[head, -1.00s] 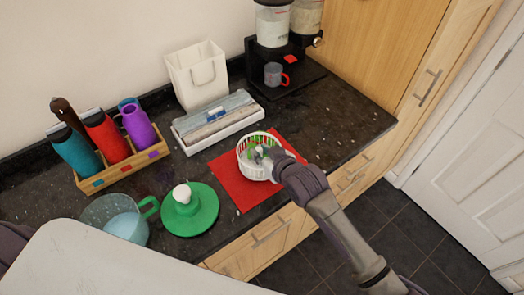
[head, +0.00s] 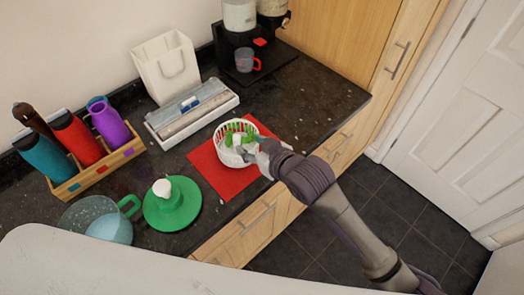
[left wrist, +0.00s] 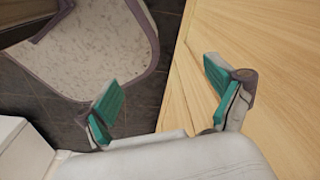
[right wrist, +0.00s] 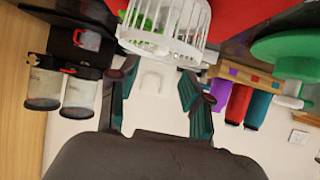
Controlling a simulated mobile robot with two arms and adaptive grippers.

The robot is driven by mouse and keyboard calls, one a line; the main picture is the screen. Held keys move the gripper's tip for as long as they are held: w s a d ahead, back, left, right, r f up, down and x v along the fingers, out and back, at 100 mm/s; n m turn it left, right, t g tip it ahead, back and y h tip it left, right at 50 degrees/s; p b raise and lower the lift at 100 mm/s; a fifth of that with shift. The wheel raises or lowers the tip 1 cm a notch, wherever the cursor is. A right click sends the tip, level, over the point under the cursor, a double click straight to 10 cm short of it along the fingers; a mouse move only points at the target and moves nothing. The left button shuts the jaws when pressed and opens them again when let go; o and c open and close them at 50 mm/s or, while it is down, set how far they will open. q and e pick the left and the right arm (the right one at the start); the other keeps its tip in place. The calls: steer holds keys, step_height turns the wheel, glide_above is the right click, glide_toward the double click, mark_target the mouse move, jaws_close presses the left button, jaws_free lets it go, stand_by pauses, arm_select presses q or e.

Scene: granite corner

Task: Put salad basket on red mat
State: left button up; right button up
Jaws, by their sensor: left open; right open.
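The white salad basket (head: 222,150) stands upright on the red mat (head: 213,183) and holds green and white pieces. My right gripper (head: 262,157) is at the basket's right side by its rim, open. In the head view I cannot tell whether it touches the rim. The right wrist view shows the slatted basket (right wrist: 178,42) beyond the open fingers (right wrist: 160,88), with nothing held between them. The red mat (right wrist: 232,14) shows behind the basket there. My left gripper (left wrist: 165,100) is open and empty, away from the counter items; the head view does not show it.
A green lid (head: 173,214) with a white knob and a clear bowl (head: 97,222) stand left of the mat. The counter's front edge is close to the mat.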

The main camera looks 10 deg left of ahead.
steer(key=v, duration=0.4)
steer(key=shift+s+d+r, duration=0.2)
steer(key=shift+s+d, duration=0.05)
steer(key=shift+d, duration=0.05)
